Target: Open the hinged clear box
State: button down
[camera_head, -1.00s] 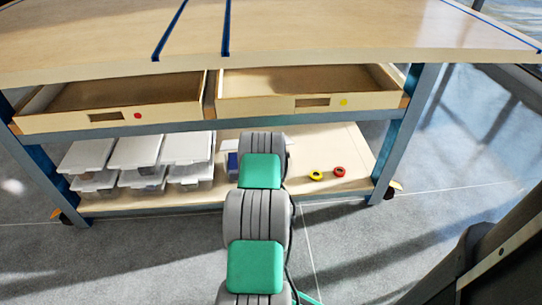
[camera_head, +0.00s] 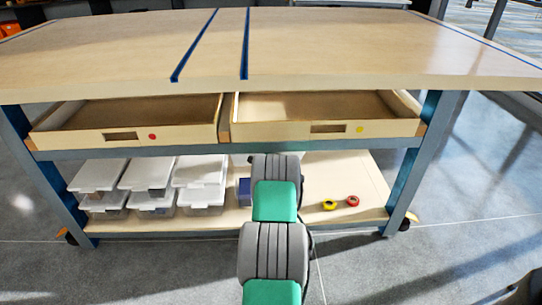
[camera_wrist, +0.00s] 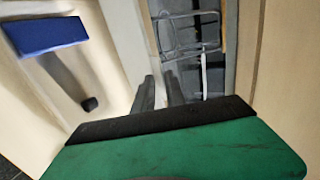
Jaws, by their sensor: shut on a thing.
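My gripper (camera_wrist: 158,84) shows in the wrist view, its two dark fingers close together beyond the green body. A see-through frame with clear edges (camera_wrist: 186,30) lies just past the fingertips and looks like part of the hinged clear box. The fingers hold it, though the exact contact is hard to make out. In the head view my arm hides the gripper and most of that spot on the lower shelf. A pale edge shows behind the arm there; whether it is the lid, and how far it is raised, I cannot tell.
Several lidded clear bins (camera_head: 147,182) are stacked on the lower shelf (camera_head: 372,208), left of my arm. A blue object (camera_head: 244,191) sits beside the arm. Yellow (camera_head: 329,205) and red (camera_head: 352,201) rolls lie to the right. Two open drawers (camera_head: 128,128) (camera_head: 322,123) hang above.

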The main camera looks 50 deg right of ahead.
jog(key=shift+d+r, duration=0.1)
jog(key=shift+r, duration=0.15)
jog(key=c, duration=1.7)
grip_release()
jog(key=shift+o, duration=0.4)
jog(key=shift+f, duration=0.1)
jog(key=s+a+r+p, duration=0.1)
jog(key=s+a+p, duration=0.3)
jog(key=s+a, duration=0.6)
jog(key=shift+a+p, duration=0.3)
jog(key=shift+a, duration=0.2)
jog(key=shift+r, duration=0.1)
